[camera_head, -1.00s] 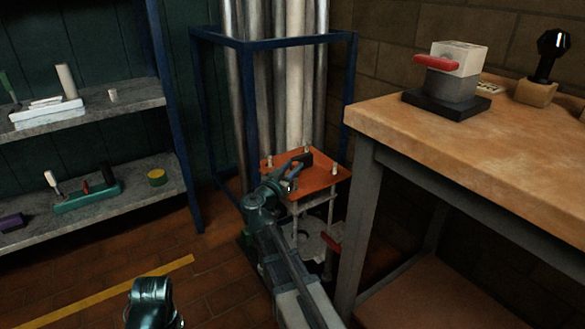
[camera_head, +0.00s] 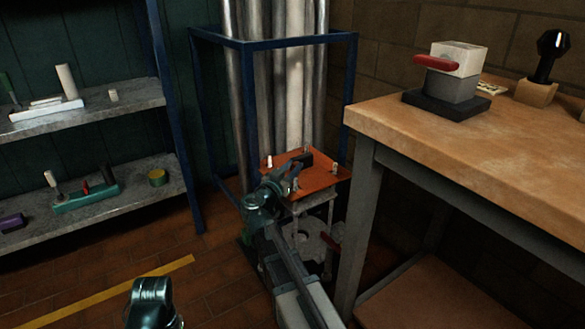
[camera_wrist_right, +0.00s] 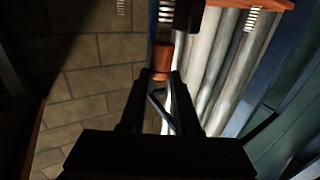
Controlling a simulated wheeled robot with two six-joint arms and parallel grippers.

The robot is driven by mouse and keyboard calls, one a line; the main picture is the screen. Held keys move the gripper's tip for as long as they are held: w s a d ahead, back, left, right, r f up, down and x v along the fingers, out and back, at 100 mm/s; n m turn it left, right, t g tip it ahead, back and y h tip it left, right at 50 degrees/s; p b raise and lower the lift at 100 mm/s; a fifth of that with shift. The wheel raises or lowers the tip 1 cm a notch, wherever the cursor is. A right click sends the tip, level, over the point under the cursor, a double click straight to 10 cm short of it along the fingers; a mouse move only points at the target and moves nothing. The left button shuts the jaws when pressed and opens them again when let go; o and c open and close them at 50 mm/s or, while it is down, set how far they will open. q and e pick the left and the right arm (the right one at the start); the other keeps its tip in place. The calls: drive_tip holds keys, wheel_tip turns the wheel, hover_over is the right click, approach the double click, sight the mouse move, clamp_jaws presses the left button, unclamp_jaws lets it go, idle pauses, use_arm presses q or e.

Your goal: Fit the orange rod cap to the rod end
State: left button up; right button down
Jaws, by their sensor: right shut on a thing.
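The orange rod cap (camera_wrist_right: 160,58) sits at the tips of my right gripper (camera_wrist_right: 161,74) in the right wrist view. My right gripper is shut on it. A pale threaded rod end (camera_wrist_right: 166,14) shows just beyond the cap in that view; whether they touch I cannot tell. In the head view my right gripper (camera_head: 284,182) is over the near left part of the orange plate (camera_head: 318,178), and the cap cannot be made out there. Short pale rod ends stand at the plate's corners, one at the right (camera_head: 335,168). My left gripper is not in view.
A black block (camera_head: 300,160) lies on the plate, close to my right gripper. A blue frame (camera_head: 243,120) and tall metal columns (camera_head: 262,90) stand behind. A workbench (camera_head: 450,150) is close on the right. Shelves (camera_head: 100,200) stand at the left, with open floor between.

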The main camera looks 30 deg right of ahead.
drive_tip(key=shift+f+b, duration=2.15)
drive_tip(key=shift+b, duration=0.05)
drive_tip(key=c, duration=0.5)
unclamp_jaws()
drive_tip(key=shift+c, duration=0.2)
drive_tip(key=v, duration=1.3)
drive_tip(key=shift+s+a, duration=0.3)
